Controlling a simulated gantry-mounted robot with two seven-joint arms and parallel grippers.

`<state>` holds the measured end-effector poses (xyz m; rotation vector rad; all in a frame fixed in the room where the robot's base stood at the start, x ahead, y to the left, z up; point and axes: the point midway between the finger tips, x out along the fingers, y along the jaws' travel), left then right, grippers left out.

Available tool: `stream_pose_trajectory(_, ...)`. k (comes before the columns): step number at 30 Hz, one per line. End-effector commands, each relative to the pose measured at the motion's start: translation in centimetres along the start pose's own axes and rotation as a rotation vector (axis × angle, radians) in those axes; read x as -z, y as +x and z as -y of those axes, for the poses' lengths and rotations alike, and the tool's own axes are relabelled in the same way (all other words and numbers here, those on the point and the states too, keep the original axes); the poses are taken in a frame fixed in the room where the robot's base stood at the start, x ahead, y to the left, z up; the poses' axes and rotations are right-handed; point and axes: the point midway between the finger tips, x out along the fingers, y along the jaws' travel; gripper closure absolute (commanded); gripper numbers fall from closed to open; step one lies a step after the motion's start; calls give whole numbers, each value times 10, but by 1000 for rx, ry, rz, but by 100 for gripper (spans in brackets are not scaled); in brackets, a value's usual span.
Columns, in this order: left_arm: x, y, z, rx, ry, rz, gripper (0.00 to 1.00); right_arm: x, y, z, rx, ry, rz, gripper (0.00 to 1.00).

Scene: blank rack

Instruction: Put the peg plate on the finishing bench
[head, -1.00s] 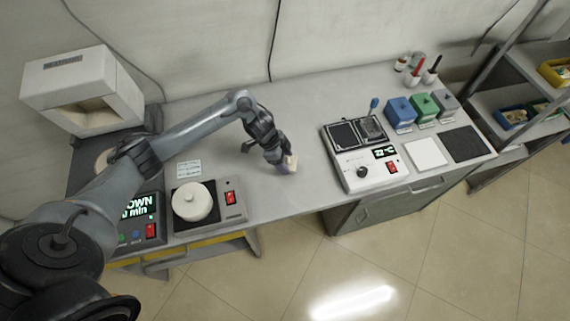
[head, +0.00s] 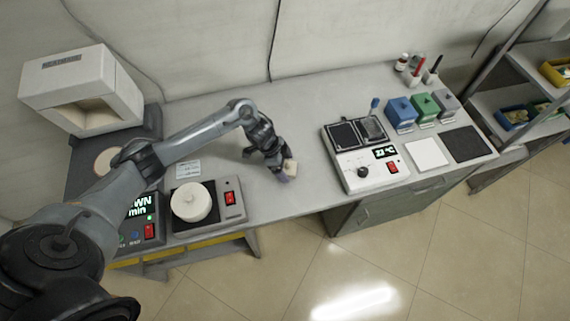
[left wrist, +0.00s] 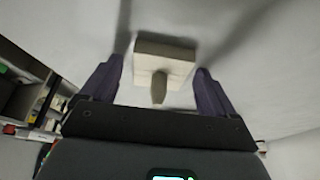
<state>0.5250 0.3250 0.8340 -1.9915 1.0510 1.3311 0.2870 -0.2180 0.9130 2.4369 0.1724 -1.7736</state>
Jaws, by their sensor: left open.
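The peg plate (head: 291,167) is a small pale block at the middle of the grey bench (head: 300,110), partly hidden by my left gripper in the head view. In the left wrist view the peg plate (left wrist: 165,62) is a cream square with a short peg pointing toward the camera. My left gripper (head: 284,176) is low over the bench at the plate. Its two purple fingers (left wrist: 157,82) are open, one on each side of the plate, with gaps showing. Whether the plate touches the bench is hard to tell. My right gripper is out of view.
Left of the gripper are a hotplate-like unit with a round white piece (head: 191,202) and a white box-shaped oven (head: 85,85). To the right stand a white device with a display (head: 372,170), coloured boxes (head: 401,113), a white pad (head: 427,153) and a dark pad (head: 468,144).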

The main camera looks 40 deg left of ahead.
Motion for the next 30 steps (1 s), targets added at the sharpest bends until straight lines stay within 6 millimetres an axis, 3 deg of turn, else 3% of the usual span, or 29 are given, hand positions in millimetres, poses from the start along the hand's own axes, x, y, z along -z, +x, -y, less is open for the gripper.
stream_pose_trajectory(8, 2, -10, 1, 2, 0, -1, 11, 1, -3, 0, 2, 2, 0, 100)
stream_pose_trajectory(24, 2, -100, 1, 3, 2, 0, 11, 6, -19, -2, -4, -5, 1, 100)
stream_pose_trajectory(30, 4, -115, -2, 4, 7, -5, 11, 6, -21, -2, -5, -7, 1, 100)
